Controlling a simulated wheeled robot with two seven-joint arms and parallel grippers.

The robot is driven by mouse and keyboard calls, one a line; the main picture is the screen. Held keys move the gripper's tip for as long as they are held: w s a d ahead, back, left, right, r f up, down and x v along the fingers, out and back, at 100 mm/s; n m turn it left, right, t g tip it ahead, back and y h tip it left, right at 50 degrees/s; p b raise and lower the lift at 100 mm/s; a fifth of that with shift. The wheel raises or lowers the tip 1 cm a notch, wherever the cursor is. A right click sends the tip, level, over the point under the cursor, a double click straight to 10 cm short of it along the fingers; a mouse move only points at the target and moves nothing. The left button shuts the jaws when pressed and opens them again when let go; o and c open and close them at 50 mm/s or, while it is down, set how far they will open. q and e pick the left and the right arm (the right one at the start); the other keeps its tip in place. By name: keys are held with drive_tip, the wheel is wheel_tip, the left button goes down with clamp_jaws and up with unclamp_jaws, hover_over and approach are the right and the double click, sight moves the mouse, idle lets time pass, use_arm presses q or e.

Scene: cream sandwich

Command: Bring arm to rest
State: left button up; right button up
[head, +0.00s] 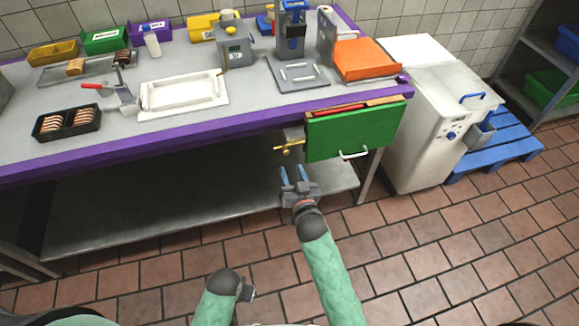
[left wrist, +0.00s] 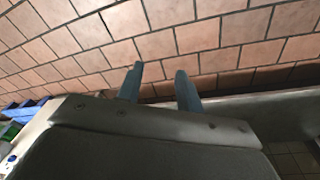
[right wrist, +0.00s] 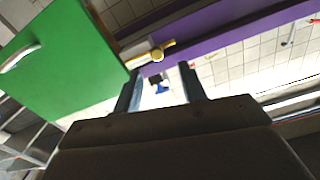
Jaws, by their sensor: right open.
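My right gripper (head: 296,178) is open and empty in the head view, below the purple counter edge and just left of the green drawer (head: 350,132). In the right wrist view its two fingers (right wrist: 163,90) stand apart with nothing between them. The green drawer front (right wrist: 60,60) is at upper left there, and a yellow valve handle (right wrist: 152,54) is just beyond the fingers. My left gripper (left wrist: 159,88) shows two separated fingers over bare tiled floor, with nothing between them. In the head view the left arm is low at the bottom, and its fingers are not clear.
A lower shelf (head: 170,205) runs beneath. A white machine (head: 425,120) and blue pallet (head: 500,138) stand right. The floor in front is clear.

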use_arm(q)
drive_tip(key=shift+r, duration=0.65)
use_arm(e)
drive_tip(key=shift+s+d, duration=0.15)
drive_tip(key=shift+s, duration=0.35)
drive_tip(key=s+d+f+n+g+h, duration=0.1)
drive_tip(key=s+d+f+g+h, duration=0.1)
drive_tip(key=s+d+f+g, duration=0.25)
drive_tip(key=s+d+f+g+h, duration=0.25)
drive_tip(key=f+g, duration=0.25)
drive_tip(key=f, duration=0.3)
drive_tip(key=s+d+f+g, duration=0.2)
drive_tip(key=s+d+f, duration=0.1)
drive_tip(key=s, duration=0.4)
drive_tip(key=s+d+f+g, duration=0.2)
drive_tip(key=s+d+f, duration=0.1)
drive_tip(key=s, duration=0.5)
drive_tip(key=s+d+f+g, duration=0.2)
drive_tip(key=s+d+f, duration=0.1)
drive_tip(key=s, duration=0.4)
drive_tip(key=shift+s+d, duration=0.15)
drive_tip(key=shift+d, duration=0.25)
drive_tip(key=shift+f+g, duration=0.1)
drive_tip(key=shift+g, duration=0.15)
